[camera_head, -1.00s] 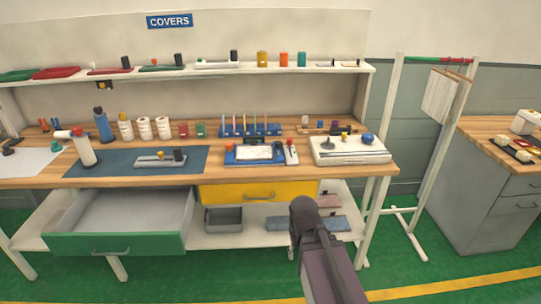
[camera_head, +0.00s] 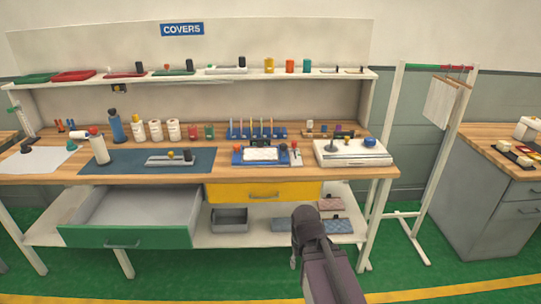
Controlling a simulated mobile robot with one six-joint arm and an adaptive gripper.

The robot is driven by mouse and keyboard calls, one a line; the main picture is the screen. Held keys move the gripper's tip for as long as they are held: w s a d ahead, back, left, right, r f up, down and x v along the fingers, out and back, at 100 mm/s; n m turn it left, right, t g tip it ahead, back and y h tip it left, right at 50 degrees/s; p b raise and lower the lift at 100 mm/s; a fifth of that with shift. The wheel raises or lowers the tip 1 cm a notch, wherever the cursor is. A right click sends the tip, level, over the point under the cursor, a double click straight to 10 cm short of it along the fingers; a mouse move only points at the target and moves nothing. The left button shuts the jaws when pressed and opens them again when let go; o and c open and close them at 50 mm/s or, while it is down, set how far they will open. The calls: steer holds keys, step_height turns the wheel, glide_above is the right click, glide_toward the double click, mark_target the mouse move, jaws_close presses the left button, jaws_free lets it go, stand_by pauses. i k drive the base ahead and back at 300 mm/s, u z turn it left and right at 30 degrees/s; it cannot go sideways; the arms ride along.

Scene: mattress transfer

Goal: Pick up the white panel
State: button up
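A flat white panel (camera_head: 226,71) with a dark upright knob lies on the upper shelf under the COVERS sign, between a green panel and a yellow cylinder. Other white flat things are in view, so I cannot tell for sure which one is the task's white panel. A white sheet (camera_head: 37,160) lies at the bench's left end, and a white flat box (camera_head: 351,152) with knobs sits at its right end. Only dark links of my arm show at the bottom, in front of the bench. My gripper's fingers are not in view, and no panel is seen held.
A green-fronted drawer (camera_head: 132,237) stands open at the lower left; a yellow drawer (camera_head: 264,192) looks shut. Bottles and rolls crowd the wooden bench (camera_head: 120,178). A white rack (camera_head: 388,150) and grey cabinet (camera_head: 497,215) stand right. Green floor is clear in front.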

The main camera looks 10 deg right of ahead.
mark_target(259, 154)
steer(key=u, duration=0.1)
steer(key=i, duration=0.95)
steer(key=u, duration=0.95)
steer(key=k, duration=0.1)
steer(key=z, duration=2.9)
